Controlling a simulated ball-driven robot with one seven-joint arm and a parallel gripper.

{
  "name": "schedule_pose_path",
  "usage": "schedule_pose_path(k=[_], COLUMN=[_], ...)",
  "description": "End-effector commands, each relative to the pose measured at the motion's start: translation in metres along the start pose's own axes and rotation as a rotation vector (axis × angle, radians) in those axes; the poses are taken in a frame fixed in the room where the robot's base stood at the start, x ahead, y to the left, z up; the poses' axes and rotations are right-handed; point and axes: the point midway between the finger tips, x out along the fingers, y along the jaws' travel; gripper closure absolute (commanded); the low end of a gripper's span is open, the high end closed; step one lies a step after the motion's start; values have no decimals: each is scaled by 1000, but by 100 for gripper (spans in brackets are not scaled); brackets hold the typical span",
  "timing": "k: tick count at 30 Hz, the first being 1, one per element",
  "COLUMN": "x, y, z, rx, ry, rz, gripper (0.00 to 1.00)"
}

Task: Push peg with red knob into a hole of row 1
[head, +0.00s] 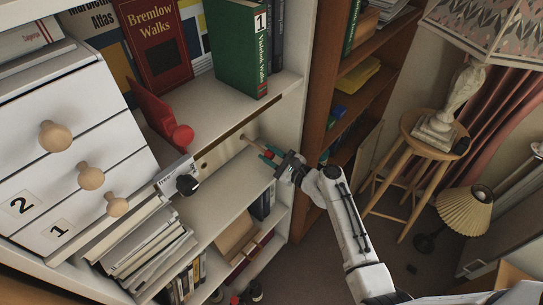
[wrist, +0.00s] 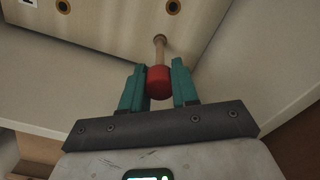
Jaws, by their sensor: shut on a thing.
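My gripper (wrist: 158,88) has its two teal fingers shut on the red knob (wrist: 158,80) of the peg. The peg's pale wooden shaft (wrist: 160,52) points away from my gripper toward a cream board with holes (wrist: 110,22). Two dark holes with brass-coloured rims show near the top of the wrist view. The shaft's far end overlaps the board below and between them; I cannot tell whether it touches or enters a hole. In the head view my gripper (head: 270,156) is at the right end of the board (head: 222,150), with the peg shaft (head: 248,140) reaching to it.
Above the board is a shelf (head: 225,105) with books and a red object (head: 160,115). A black knob (head: 187,185) sticks out left of my gripper. White drawers (head: 75,150) stand at left. A brown bookcase (head: 335,120) and a stool (head: 420,150) are at right.

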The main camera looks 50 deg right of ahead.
Motion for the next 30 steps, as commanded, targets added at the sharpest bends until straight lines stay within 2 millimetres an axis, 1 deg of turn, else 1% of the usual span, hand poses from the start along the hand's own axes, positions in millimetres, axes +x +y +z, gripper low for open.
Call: schedule_pose_path(k=[5, 6, 14, 19, 20, 27, 30], x=[1, 1, 1, 1, 1, 1, 1], y=[0, 0, 0, 0, 0, 0, 0], z=[0, 0, 0, 0, 0, 0, 0], rx=[0, 0, 0, 0, 0, 0, 0], ry=[0, 0, 0, 0, 0, 1, 1], rz=[0, 0, 0, 0, 0, 0, 0], gripper=[100, 67, 42, 41, 39, 16, 15])
